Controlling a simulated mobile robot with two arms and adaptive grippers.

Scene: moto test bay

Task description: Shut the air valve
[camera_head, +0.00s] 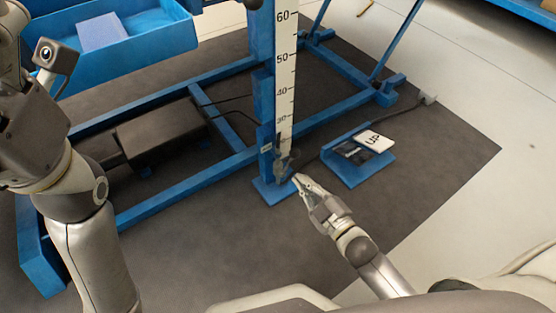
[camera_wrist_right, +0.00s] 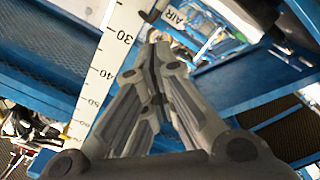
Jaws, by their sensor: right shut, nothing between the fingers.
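The air valve (camera_head: 286,160) looks like a small dark fitting low on the blue post, at the foot of the white ruler; its handle position is too small to read. In the right wrist view an AIR label (camera_wrist_right: 175,18) shows just beyond my fingertips, with part of a metal fitting (camera_wrist_right: 160,36) behind them. My right gripper (camera_head: 299,179) is shut and empty, its tips close beside the valve; I cannot tell whether they touch. It also fills the middle of the right wrist view (camera_wrist_right: 155,48). My left arm shows at the left, but its fingers are out of view.
The white ruler (camera_head: 286,70) stands on the blue post. A blue pedal stand (camera_head: 372,174) with an UP plate (camera_head: 373,140) sits to the right. A dark box (camera_head: 160,135) lies inside the blue frame (camera_head: 180,190).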

